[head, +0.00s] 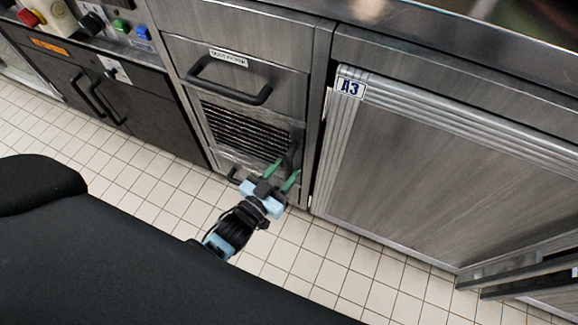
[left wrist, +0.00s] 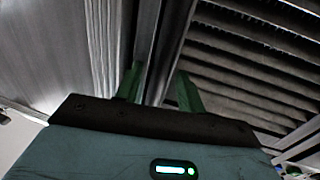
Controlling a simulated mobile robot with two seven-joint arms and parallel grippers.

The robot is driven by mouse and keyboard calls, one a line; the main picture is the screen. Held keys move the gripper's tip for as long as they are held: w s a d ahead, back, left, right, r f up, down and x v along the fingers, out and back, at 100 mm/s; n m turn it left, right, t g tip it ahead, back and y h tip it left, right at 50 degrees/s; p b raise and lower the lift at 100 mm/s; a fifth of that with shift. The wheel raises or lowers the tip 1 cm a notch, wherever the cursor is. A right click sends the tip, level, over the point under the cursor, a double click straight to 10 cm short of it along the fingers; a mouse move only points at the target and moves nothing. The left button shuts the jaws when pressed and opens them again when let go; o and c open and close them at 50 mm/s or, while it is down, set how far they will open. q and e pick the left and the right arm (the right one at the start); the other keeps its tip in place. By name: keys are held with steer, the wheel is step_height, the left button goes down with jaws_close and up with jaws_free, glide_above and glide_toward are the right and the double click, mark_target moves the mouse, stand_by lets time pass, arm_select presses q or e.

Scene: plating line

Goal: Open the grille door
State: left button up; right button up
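The grille door (head: 245,132) is a dark slatted panel low in the steel cabinet and looks closed in the head view. Its slats (left wrist: 250,75) fill the right side of the left wrist view. A dark upright handle (head: 292,154) is at its right edge. My left gripper (head: 281,174), with green fingers, is at the door's lower right, by the lower end of this handle. In the left wrist view the fingers (left wrist: 160,88) stand apart, with a dark upright bar beyond and between them. Contact cannot be told. My right gripper is not in view.
A drawer with a dark bar handle (head: 228,82) is above the grille. A steel door marked A3 (head: 420,165) is to the right, and a dark cabinet (head: 95,90) to the left. Another steel panel juts out at lower right (head: 530,262). The tiled floor (head: 350,270) in front is clear.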

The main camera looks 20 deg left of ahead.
arm_select(q)
steer(key=shift+x, duration=0.95)
steer(key=shift+s, duration=0.1)
jaws_close()
